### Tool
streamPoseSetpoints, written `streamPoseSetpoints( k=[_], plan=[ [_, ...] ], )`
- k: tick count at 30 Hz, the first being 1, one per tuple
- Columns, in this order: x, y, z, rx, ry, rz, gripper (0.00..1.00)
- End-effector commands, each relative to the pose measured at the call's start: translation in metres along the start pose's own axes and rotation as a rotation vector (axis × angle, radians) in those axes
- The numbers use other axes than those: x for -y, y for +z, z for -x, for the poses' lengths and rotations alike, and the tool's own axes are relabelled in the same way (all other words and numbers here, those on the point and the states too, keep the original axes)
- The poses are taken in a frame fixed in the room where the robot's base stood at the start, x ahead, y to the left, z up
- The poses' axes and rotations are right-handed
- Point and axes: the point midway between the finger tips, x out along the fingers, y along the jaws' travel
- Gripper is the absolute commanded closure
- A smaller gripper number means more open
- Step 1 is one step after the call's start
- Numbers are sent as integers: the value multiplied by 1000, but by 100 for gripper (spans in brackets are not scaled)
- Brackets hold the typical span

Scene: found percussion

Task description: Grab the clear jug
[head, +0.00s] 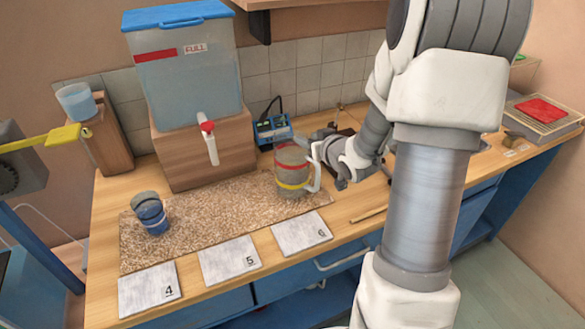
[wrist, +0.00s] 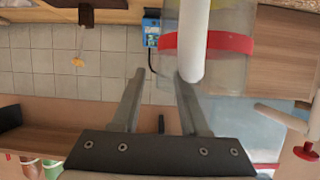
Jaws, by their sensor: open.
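The clear jug (head: 291,160) stands upright on the speckled mat in the head view, with a red band above a yellow band and a white handle (head: 314,178) on its right side. My gripper (head: 312,147) is right beside the handle. In the wrist view the jug (wrist: 232,68) fills the upper right, and its white handle (wrist: 194,35) comes down to the right finger. My gripper (wrist: 159,78) is open, with nothing visible held between its fingers. Whether a finger touches the handle, I cannot tell.
A blue-lidded water tank (head: 190,85) with a red-and-white tap (head: 209,140) stands on a wooden block behind the mat (head: 225,215). Stacked blue cups (head: 150,215) stand at left. A blue device (head: 272,131) is behind the jug. Numbered tiles (head: 229,260) line the front.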

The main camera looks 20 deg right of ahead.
Motion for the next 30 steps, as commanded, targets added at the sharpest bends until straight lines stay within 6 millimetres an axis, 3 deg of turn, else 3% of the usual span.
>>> streamPoseSetpoints(
  k=[5, 12, 30],
  plan=[
    [0, 0, 0, 0, 0, 0, 60],
    [0, 0, 0, 0, 0, 0, 100],
    [0, 1, 0, 3, 0, 0, 100]
  ],
)
